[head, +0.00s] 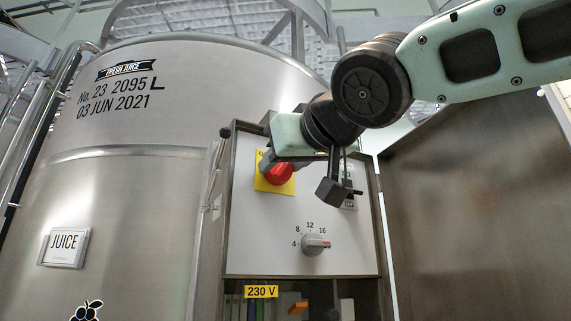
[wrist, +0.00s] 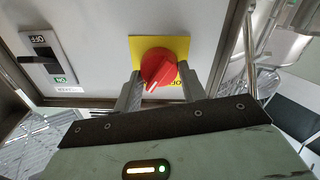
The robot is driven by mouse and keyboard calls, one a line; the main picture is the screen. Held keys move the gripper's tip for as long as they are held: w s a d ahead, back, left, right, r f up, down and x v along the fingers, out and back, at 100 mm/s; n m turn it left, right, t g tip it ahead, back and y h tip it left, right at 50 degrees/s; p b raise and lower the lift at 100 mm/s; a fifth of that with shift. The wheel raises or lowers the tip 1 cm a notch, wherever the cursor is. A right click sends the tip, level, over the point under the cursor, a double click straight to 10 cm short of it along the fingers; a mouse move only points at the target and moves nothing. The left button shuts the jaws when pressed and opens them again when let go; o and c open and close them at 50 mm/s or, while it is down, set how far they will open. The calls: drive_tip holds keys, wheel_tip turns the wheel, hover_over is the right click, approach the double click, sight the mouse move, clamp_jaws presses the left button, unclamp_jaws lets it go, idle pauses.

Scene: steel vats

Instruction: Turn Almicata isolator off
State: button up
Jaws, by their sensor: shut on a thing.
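A red rotary knob (head: 278,174) sits on a yellow plate (head: 261,184) at the upper left of a light control panel (head: 260,225). I cannot read an Almicata name. In the wrist view the red knob (wrist: 157,66) is between my gripper's two fingers (wrist: 160,82), and the gripper is shut on it. The knob's white mark points down and slightly left there. Dark lettering shows on the yellow plate (wrist: 180,46), partly hidden by the knob. In the head view my gripper (head: 282,164) covers the knob's upper part.
A black toggle switch (wrist: 41,51) marked OFF and ON is beside the knob. A grey dial (head: 315,244) is lower on the panel. A 230 V label (head: 261,291) is below. A steel juice vat (head: 120,190) stands left, and a brown metal wall (head: 470,210) right.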

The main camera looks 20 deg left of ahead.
drive_tip(key=shift+s+a+f+n+p, duration=0.1)
drive_tip(key=shift+f+n+p, duration=0.1)
drive_tip(key=shift+n, duration=3.7)
drive_tip(key=shift+s+f+n+p, duration=0.1)
drive_tip(key=shift+n+p, duration=0.05)
drive_tip(key=shift+n, duration=3.75)
drive_tip(key=shift+w, duration=0.1)
drive_tip(key=o, duration=1)
